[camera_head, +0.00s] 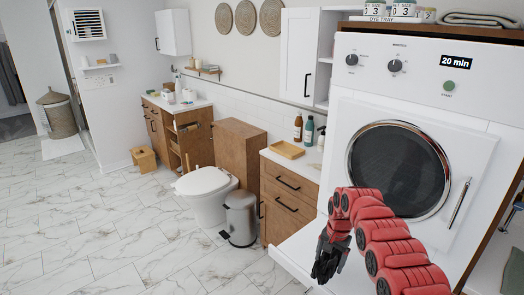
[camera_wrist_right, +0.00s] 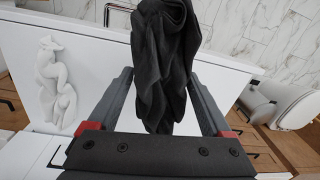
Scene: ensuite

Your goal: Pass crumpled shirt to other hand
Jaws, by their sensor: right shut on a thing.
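The crumpled shirt (camera_wrist_right: 162,55) is dark grey or black cloth. It hangs bunched between the two fingers of my right gripper (camera_wrist_right: 160,95) in the right wrist view, and the gripper is shut on it. In the head view, my right gripper (camera_head: 327,258) is at the end of the red arm at the lower right, in front of the washing machine's white ledge. The dark shirt blends with the dark gripper there, so its outline is hard to tell. My left gripper is in neither view.
A washing machine (camera_head: 463,150) with a round dark door stands at the right. A wooden cabinet (camera_head: 290,200), a grey bin (camera_head: 240,218) and a toilet (camera_head: 205,190) stand left of it. The marble floor (camera_head: 90,240) at the left is clear. A white figurine (camera_wrist_right: 55,85) shows in the wrist view.

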